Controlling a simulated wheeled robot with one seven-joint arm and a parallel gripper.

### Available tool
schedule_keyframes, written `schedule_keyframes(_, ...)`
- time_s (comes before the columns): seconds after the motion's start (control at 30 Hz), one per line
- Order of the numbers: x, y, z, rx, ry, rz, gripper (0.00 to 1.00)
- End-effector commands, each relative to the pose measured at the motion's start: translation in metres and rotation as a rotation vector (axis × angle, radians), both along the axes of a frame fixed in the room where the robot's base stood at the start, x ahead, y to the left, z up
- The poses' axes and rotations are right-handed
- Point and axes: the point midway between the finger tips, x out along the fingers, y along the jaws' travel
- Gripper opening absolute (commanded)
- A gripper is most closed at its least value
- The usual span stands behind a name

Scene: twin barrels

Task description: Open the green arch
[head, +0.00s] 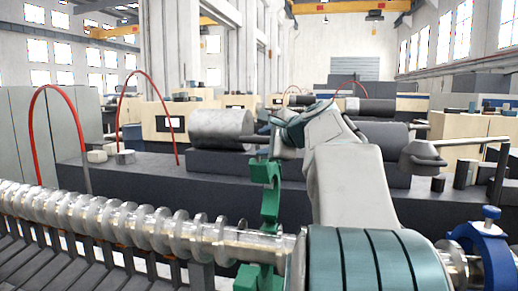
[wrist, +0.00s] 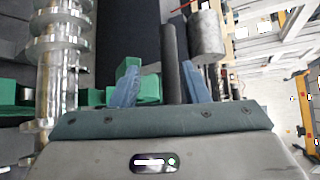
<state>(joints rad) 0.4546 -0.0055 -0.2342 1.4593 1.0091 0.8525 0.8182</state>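The green arch (head: 270,200) stands upright behind the shiny screw shaft (head: 150,225), its curved part raised clear above the shaft. Its green base (head: 258,278) shows below the shaft. In the wrist view, a green part of the arch (wrist: 150,87) lies by the left finger, partly hidden by it. My gripper (head: 272,138) is at the top of the raised arch. In the wrist view its two bluish fingers (wrist: 160,80) are spread apart, with a gap beside the green part. I cannot tell whether they touch the arch.
A blue arch (head: 495,255) with a knob sits over the shaft at the right. A teal ribbed drum (head: 370,262) is in the foreground. Behind are a dark bench, a grey cylinder (head: 222,128) and red hoops (head: 150,80). A dark rod (wrist: 170,65) shows beyond my fingers.

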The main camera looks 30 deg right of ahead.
Motion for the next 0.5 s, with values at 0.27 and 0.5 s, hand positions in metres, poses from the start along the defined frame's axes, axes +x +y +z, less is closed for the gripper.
schedule_keyframes(0.27, -0.060, -0.006, 0.018, -0.003, -0.001, -0.008, 0.41)
schedule_keyframes(0.5, -0.087, -0.008, 0.027, -0.002, 0.002, -0.011, 0.41)
